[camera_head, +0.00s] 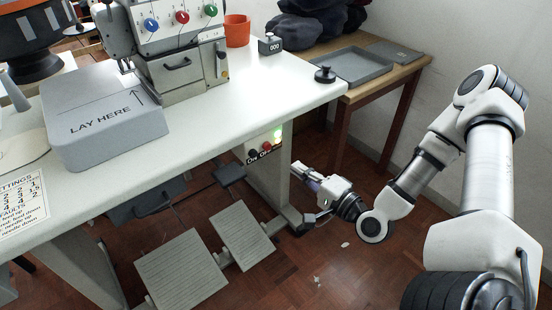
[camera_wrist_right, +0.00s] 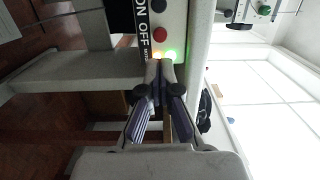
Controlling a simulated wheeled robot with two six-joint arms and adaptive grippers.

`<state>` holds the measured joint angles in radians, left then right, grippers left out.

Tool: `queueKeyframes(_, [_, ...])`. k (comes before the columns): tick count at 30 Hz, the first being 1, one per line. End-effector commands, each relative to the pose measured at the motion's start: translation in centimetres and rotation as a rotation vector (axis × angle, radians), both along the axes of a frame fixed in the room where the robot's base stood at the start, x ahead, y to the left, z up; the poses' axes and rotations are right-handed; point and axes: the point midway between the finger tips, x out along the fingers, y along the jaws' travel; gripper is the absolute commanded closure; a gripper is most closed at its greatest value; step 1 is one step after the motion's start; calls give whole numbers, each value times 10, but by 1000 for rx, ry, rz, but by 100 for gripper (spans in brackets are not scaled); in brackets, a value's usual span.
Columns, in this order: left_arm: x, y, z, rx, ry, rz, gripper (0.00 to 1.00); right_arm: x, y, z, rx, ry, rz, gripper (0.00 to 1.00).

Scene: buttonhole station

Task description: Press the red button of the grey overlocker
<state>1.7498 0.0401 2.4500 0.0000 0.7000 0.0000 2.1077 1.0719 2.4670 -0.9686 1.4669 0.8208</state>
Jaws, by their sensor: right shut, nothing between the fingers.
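The grey overlocker (camera_head: 180,60), with blue, red and green dials on its front, stands on the white table. A switch box with an ON OFF label (camera_head: 265,152) sits under the table's edge. Its red button (camera_head: 267,146) shows beside a dark button. The red button (camera_wrist_right: 159,34) is also clear in the right wrist view, with orange and green lights below it. My right gripper (camera_head: 297,169) is shut and empty. Its fingertips (camera_wrist_right: 160,66) appear just below the lights in the wrist view; I cannot tell whether they touch the box. My left gripper is out of view.
The white table (camera_head: 220,125) overhangs the switch box. A grey block marked LAY HERE (camera_head: 105,115) lies on it. Grey pedals (camera_head: 180,270) stand on the wooden floor below. A wooden side table (camera_head: 400,75) with a grey tray (camera_head: 350,66) is behind.

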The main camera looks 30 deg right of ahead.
Motion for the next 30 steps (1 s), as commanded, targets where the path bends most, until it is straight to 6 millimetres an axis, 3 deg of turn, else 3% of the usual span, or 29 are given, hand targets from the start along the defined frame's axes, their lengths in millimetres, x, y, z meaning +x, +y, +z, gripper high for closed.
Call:
queueKeyframes(3, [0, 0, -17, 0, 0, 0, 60, 26, 5, -4, -6, -4, 6, 100])
queueKeyframes(12, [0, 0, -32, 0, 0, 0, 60, 78, 13, -2, -3, 0, 2, 100])
queueKeyframes(25, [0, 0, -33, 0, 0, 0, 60, 86, 13, -1, 0, 0, 0, 100])
queueKeyframes(30, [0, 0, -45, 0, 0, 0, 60, 103, 15, -3, -4, -3, 2, 100])
